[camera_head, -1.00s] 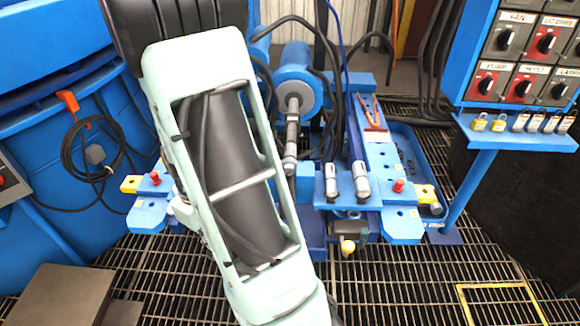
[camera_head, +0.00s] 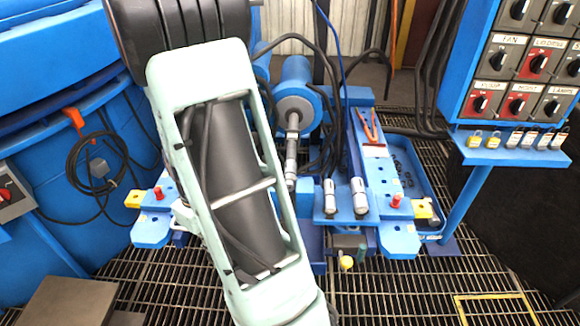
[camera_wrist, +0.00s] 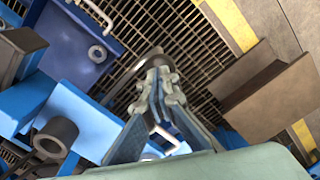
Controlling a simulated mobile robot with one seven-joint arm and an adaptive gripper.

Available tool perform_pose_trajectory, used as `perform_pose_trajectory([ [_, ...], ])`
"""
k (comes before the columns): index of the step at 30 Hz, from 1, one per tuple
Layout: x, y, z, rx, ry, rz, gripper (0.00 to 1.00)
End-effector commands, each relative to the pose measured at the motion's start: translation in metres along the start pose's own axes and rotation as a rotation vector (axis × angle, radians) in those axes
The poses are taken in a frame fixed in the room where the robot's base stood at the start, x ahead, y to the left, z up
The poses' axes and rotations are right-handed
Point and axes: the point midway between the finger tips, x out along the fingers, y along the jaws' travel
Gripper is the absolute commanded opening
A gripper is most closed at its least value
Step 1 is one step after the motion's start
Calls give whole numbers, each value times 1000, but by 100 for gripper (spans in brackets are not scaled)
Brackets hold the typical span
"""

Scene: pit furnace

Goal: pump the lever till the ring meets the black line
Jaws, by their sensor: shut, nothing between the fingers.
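My gripper (camera_wrist: 158,98) shows in the wrist view with its fingers together and nothing between them. A dark rounded part (camera_wrist: 150,58) shows just beyond the fingertips; I cannot tell whether they touch. In the head view my arm hides the gripper. A blue cylinder (camera_head: 297,98) with a grey rod (camera_head: 291,150) stands on the blue machine, right of my arm. I cannot say which part is the lever, and I cannot make out the ring or the black line.
A switch panel (camera_head: 520,65) with padlocks stands at the right. A blue tank (camera_head: 60,190) with coiled black cable is at the left. A dark box (camera_head: 65,300) sits on the grating at the lower left. Brown blocks (camera_wrist: 262,80) show in the wrist view. Grating lies open at the lower right.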

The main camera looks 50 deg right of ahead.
Motion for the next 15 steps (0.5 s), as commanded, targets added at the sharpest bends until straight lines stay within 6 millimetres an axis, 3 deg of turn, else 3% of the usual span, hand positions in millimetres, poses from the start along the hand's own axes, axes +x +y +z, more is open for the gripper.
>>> perform_pose_trajectory([
  [1, -16, 2, -1, 1, 1, 0, 0],
  [4, -22, 4, -2, 1, 0, 0, 0],
  [12, -18, 4, -2, 1, -1, 0, 0],
  [15, -5, 2, -1, 0, -2, -1, 0],
])
